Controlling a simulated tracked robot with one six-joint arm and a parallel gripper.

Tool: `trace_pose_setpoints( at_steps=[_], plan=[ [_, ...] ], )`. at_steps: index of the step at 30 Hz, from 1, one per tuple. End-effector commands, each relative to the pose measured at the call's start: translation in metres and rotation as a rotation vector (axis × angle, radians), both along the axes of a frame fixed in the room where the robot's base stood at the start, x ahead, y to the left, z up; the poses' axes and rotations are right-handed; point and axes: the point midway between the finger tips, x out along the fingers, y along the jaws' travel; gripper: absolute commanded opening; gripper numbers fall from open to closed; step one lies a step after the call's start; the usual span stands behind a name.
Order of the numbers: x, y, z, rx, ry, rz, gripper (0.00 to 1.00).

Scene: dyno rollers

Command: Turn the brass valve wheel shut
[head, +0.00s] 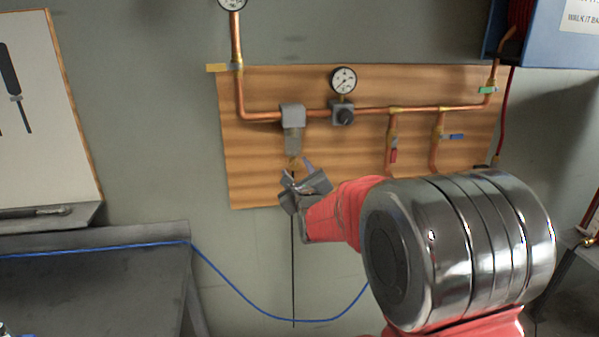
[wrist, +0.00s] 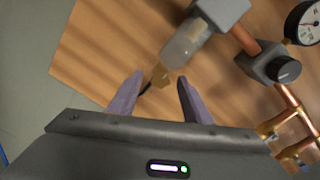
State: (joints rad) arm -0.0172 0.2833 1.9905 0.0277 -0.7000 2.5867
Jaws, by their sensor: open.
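A small brass fitting (head: 294,163) hangs under the clear bowl of a grey filter (head: 292,117) on the wooden board. I take it for the valve wheel, but its rim is too small to make out. It also shows in the wrist view (wrist: 161,76), below the cloudy bowl (wrist: 186,43). My gripper (head: 301,177) is in front of the board, just below the fitting, and hides part of that area. In the wrist view its two fingers (wrist: 160,80) are apart, with the fitting between and beyond their tips. Contact cannot be told.
A copper pipe (head: 376,109) crosses the board (head: 258,180), with a gauge (head: 344,79) and black-knobbed regulator (head: 343,114). Drops with red (head: 393,155) and blue (head: 456,136) handles hang right. A dark bench (head: 95,280) stands left; a blue hose (head: 240,285) sags below.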

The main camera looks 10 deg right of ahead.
Motion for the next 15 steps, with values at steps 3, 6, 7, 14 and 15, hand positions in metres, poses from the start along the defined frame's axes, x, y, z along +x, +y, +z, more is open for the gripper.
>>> trace_pose_setpoints(
  at_steps=[3, 6, 7, 14, 15],
  plan=[
    [-0.001, 0.0, 0.001, 0.0, -0.002, 0.001, 0.45],
    [-0.004, 0.0, 0.001, 0.0, -0.002, 0.001, 0.45],
    [-0.006, 0.0, 0.001, 0.0, -0.002, 0.001, 0.45],
    [-0.031, 0.0, 0.002, 0.0, -0.003, 0.001, 0.45],
    [-0.036, 0.0, 0.002, 0.0, -0.003, 0.001, 0.45]
  ],
)
